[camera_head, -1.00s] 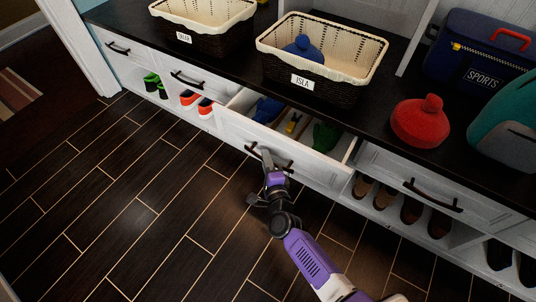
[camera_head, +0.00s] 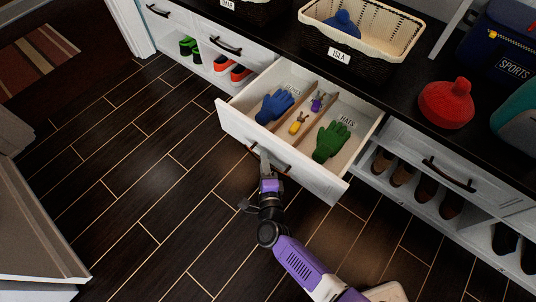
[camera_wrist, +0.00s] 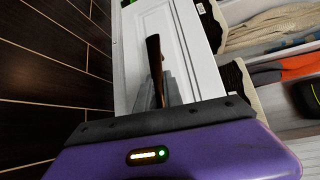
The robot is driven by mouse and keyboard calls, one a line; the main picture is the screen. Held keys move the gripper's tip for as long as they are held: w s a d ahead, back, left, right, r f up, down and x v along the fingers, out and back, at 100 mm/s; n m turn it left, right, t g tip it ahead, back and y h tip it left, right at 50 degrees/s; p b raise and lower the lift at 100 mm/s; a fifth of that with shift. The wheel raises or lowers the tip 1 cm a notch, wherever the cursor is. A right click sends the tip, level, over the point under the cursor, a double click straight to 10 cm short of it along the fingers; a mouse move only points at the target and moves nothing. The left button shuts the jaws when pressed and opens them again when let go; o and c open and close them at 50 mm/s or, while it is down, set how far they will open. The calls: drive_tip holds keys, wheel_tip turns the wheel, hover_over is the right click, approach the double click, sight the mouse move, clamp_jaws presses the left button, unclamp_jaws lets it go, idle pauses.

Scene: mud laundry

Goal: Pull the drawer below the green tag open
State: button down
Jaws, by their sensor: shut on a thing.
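The white drawer (camera_head: 318,181) under the basket labelled ISLA stands well open, its front panel out over the floor. Its dark bar handle (camera_head: 284,168) is on the front panel. My gripper (camera_head: 264,160) is shut on this handle. In the wrist view, the dark handle (camera_wrist: 154,60) runs between my grey fingers (camera_wrist: 158,92), against the white drawer front (camera_wrist: 190,50). I see no green tag in these frames.
The drawer holds a blue glove (camera_head: 274,106), a green glove (camera_head: 331,142) and small yellow and purple items between wooden dividers. Baskets, a red hat (camera_head: 446,104) and bags stand on the dark bench top. Shoes sit in cubbies beside the drawer. Dark floor (camera_head: 150,190) is clear to the left.

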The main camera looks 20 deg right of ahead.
idle(0.3)
drive_tip(key=c, duration=1.5)
unclamp_jaws()
drive_tip(key=s+a+r+p, duration=0.1)
drive_tip(key=s+p, duration=0.1)
drive_tip(key=s, duration=0.5)
drive_tip(key=shift+s, duration=0.35)
drive_tip(key=shift+a, duration=0.1)
